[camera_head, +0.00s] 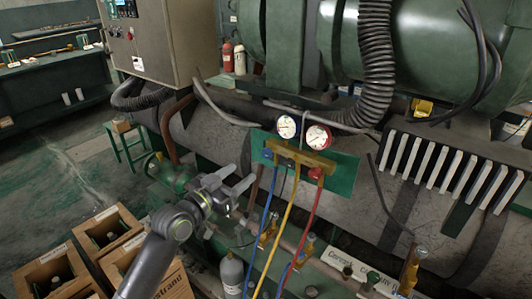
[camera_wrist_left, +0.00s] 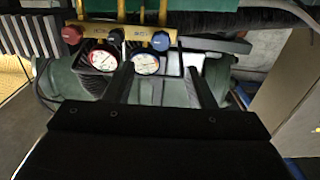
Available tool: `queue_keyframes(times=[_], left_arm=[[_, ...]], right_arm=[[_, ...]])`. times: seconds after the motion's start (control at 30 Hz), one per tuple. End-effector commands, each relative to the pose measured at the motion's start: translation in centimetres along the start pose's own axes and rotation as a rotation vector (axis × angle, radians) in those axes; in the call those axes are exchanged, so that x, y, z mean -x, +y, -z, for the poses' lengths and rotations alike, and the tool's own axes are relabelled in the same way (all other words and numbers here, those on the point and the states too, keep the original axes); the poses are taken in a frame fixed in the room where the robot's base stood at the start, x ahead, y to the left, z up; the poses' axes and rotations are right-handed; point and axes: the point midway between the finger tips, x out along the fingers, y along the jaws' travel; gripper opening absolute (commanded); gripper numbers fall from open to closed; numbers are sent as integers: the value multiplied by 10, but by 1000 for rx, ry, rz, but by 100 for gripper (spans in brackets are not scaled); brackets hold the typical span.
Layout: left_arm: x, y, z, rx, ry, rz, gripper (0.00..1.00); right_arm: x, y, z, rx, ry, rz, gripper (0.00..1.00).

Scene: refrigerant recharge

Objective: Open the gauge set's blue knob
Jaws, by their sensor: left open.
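The gauge set (camera_head: 300,157) has a brass manifold with two round dials and is mounted on a green panel (camera_head: 342,172). Its blue knob (camera_head: 267,153) is at the manifold's left end in the head view. In the wrist view the blue knob (camera_wrist_left: 161,41) shows right of centre, and the red knob (camera_wrist_left: 72,35) is at left. The red knob also shows in the head view (camera_head: 316,173). My left gripper (camera_head: 240,178) is open and empty, below and left of the blue knob. In the wrist view its fingers (camera_wrist_left: 158,70) point toward the blue knob, apart from it.
Blue, yellow and red hoses (camera_head: 285,225) hang below the manifold. A grey cylinder (camera_head: 232,274) stands below my gripper. Wooden crates (camera_head: 104,230) are at lower left. A large ribbed hose (camera_head: 376,60) and green machinery stand behind.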

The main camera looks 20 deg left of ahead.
Motion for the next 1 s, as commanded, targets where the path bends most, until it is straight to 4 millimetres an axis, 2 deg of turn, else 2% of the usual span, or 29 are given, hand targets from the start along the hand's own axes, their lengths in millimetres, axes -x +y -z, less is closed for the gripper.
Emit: queue_keyframes(times=[0.03, 0.3, 0.5, 0.7, 1.0], left_arm=[[-12, 0, 2, 5, 2, 0, 50], [-63, 1, 2, 4, 1, -1, 50], [-94, 0, 1, 2, -1, 0, 50], [-112, 0, 0, 1, -1, 0, 50], [-118, 0, -1, 0, -1, 1, 50]], right_arm=[[2, 1, 1, 0, 2, 0, 0], [8, 0, 20, 3, 27, 1, 0], [10, -3, 21, 1, 29, 5, 0], [12, -8, 19, -2, 27, 11, 0], [12, -8, 15, -2, 20, 11, 0]])
